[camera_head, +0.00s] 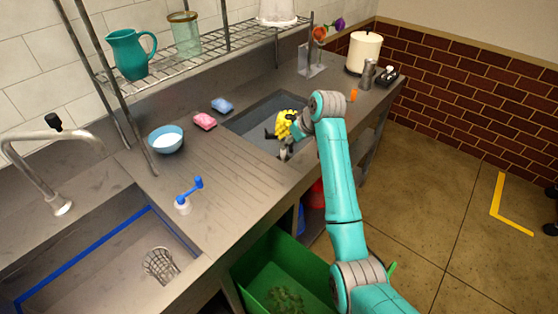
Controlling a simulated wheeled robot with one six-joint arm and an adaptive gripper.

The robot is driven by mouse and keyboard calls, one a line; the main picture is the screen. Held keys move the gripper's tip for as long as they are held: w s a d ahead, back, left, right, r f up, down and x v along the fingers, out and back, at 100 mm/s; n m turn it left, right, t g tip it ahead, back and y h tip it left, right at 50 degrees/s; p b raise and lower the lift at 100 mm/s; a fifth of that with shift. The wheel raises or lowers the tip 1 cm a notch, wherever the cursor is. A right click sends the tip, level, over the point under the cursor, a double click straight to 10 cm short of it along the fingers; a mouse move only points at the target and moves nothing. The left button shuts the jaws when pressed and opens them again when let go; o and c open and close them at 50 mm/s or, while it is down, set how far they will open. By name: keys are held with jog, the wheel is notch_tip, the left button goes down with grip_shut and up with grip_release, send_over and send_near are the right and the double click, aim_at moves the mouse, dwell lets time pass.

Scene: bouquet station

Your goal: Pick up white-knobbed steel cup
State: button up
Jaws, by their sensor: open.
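My gripper (277,140), with yellow and black parts, is open and reaches down over the right-hand sink basin (248,124) from its right side. A small pale grey and dark piece (285,153) shows just below it at the basin's near right edge. It is too small to tell whether this is the white-knobbed steel cup or part of a finger. I see no other clear white-knobbed steel cup. My wrist and forearm hide part of the basin.
A blue bowl (166,139), pink sponge (205,121), blue sponge (222,105) and blue-handled white fitting (184,203) sit on the counter. A wire shelf (210,52) overhangs behind. A green bin (262,272) stands below.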

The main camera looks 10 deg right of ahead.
aim_at(283, 157)
jog(key=shift+s+d+f+x, duration=0.1)
jog(key=shift+x, duration=2.15)
jog(key=shift+s+d+f+x, duration=0.1)
jog(key=shift+s+d+x, duration=0.05)
jog(key=shift+x, duration=2.15)
jog(key=shift+c, duration=0.3)
grip_shut()
